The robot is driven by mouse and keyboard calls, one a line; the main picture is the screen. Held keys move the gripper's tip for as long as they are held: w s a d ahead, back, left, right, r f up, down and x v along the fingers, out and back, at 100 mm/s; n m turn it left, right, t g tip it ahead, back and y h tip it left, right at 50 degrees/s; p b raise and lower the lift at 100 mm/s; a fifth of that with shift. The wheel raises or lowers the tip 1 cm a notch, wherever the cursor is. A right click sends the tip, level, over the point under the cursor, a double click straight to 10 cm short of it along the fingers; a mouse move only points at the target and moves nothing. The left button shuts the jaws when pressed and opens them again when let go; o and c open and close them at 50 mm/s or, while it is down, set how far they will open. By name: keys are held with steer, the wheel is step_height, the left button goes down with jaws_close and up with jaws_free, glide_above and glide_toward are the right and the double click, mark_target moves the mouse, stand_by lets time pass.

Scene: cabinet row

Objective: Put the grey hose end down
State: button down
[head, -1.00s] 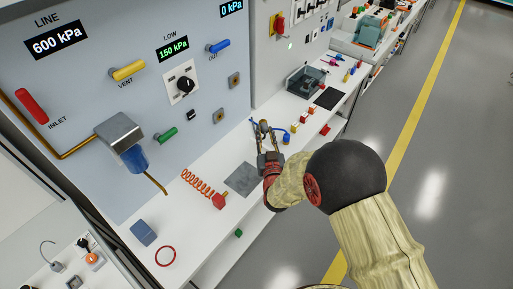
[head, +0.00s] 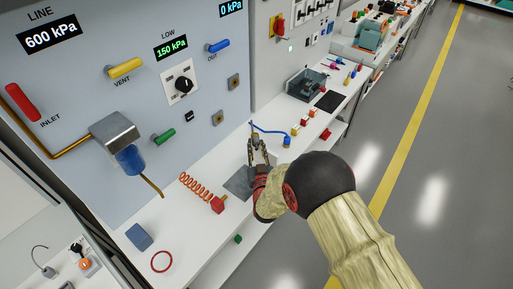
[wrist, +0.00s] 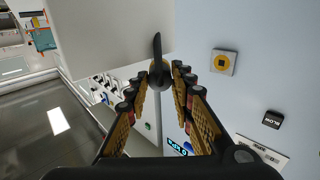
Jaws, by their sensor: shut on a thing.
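My gripper (head: 257,151) is above the white bench, just beyond the dark grey mat (head: 238,185). In the wrist view, the fingers (wrist: 163,82) are closed on a small dark grey piece, which I take to be the grey hose end (wrist: 158,68). It sits between the fingertips, with a thin part standing out past them. In the head view the fingers largely hide it. I cannot tell whether the held piece touches the bench.
An orange coiled hose with a red end (head: 217,205) lies to the left of the mat. Small red, yellow and white blocks (head: 295,130) are to the right. The panel wall rises behind.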

steer(key=shift+f+b, duration=0.35)
steer(key=shift+f, duration=0.05)
steer(key=shift+f, duration=0.1)
steer(key=c, duration=1.6)
jaws_free()
steer(key=shift+o, duration=0.3)
steer(key=shift+r+p, duration=0.45)
steer(key=shift+r, duration=0.05)
steer(key=s+d+p, duration=0.1)
steer(key=s+p, duration=0.1)
steer(key=s, duration=1)
steer(key=shift+d+p, duration=0.25)
steer(key=shift+p, duration=0.1)
